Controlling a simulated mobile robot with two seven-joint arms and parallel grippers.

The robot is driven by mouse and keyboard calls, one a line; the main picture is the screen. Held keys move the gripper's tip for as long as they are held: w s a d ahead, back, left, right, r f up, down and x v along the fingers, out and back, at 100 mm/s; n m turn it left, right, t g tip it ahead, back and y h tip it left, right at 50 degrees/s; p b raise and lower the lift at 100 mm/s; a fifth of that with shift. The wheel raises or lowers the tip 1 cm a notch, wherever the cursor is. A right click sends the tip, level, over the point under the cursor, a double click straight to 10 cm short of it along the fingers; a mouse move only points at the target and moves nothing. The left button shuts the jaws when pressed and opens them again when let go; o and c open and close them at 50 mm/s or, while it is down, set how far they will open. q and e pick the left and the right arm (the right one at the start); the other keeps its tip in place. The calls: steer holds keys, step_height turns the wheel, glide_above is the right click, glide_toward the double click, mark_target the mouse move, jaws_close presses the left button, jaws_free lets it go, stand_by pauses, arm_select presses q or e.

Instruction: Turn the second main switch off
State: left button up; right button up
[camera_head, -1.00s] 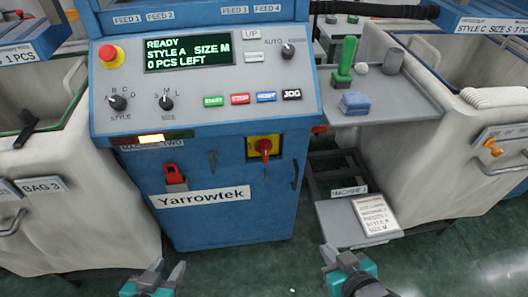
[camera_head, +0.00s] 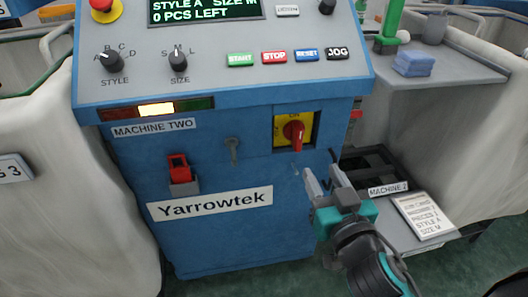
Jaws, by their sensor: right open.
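The main switch (camera_head: 294,132) of the machine labelled MACHINE TWO is a red rotary handle on a yellow plate, on the right of the blue front panel. An ON mark shows at the top of the plate, and the handle stands roughly upright, pointing down. My right gripper (camera_head: 323,179) is open and empty, below and to the right of the switch, in front of the cabinet and apart from the switch. My left gripper is out of view.
A red item in a grey holder (camera_head: 181,172) and a small key-like part (camera_head: 233,148) sit left of the switch. The control panel (camera_head: 215,75) juts out above. A grey shelf (camera_head: 440,68) with blue cloths (camera_head: 413,63) and a lower tray (camera_head: 400,238) stand right.

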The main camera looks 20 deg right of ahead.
mark_target(300, 133)
arm_select(q)
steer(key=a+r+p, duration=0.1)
steer(key=p, duration=0.2)
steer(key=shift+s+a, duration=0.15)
arm_select(e)
steer(key=x, duration=1.3)
steer(key=shift+w+r, duration=0.1)
steer(key=shift+r, duration=0.15)
steer(key=shift+a, duration=0.1)
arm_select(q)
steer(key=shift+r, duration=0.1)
arm_select(e)
jaws_close()
